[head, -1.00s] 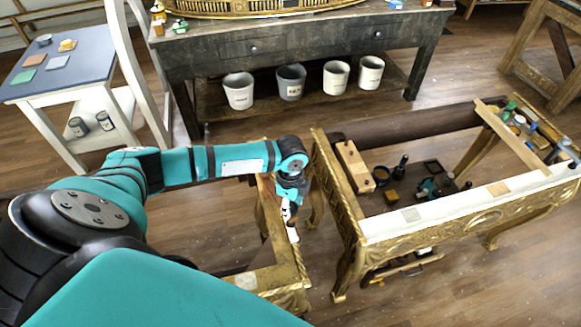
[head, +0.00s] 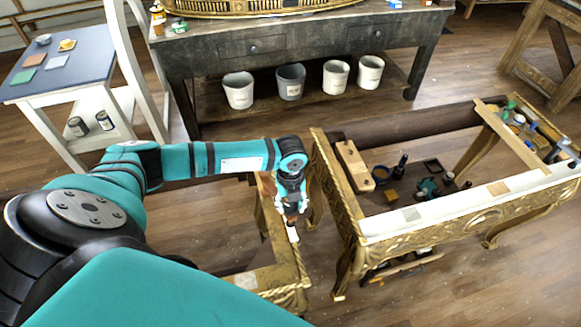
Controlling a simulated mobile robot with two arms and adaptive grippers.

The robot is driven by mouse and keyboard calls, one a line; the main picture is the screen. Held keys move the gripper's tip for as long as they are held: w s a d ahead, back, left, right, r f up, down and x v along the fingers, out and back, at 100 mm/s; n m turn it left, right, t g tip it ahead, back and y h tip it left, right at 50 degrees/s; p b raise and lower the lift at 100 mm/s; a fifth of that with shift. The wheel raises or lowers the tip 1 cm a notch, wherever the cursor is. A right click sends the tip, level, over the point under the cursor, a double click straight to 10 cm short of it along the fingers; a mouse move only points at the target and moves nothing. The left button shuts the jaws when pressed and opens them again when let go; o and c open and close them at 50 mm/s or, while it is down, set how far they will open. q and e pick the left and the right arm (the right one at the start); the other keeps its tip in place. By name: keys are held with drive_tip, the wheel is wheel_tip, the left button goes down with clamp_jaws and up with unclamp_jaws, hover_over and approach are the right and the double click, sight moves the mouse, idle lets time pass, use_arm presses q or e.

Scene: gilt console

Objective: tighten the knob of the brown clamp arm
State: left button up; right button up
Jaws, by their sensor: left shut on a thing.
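My left gripper (head: 291,216) points down at the inner edge of the left gilt console section (head: 273,262). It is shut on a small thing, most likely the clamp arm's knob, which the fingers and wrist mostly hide. A small brown part shows at the fingertips, and a short white piece (head: 293,235) sticks out just below them. I cannot make out the full shape of the brown clamp arm. My right gripper is not in view.
The right gilt console section (head: 412,229) stands across a narrow floor gap. It carries a wooden bar (head: 352,166), small tools and bottles. A dark workbench (head: 300,40) with several buckets is behind. A blue-topped side table (head: 85,62) stands at the back left.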

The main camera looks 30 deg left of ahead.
sight(290, 206)
use_arm(q)
drive_tip(key=shift+w+a+r+m, duration=0.1)
drive_tip(key=shift+w+r+m, duration=0.15)
drive_tip(key=shift+m, duration=0.55)
drive_tip(key=o, duration=1.1)
drive_tip(key=shift+s+f, duration=0.1)
drive_tip(key=shift+s, duration=0.15)
drive_tip(key=shift+o, duration=0.2)
wheel_tip(290, 206, up, 12)
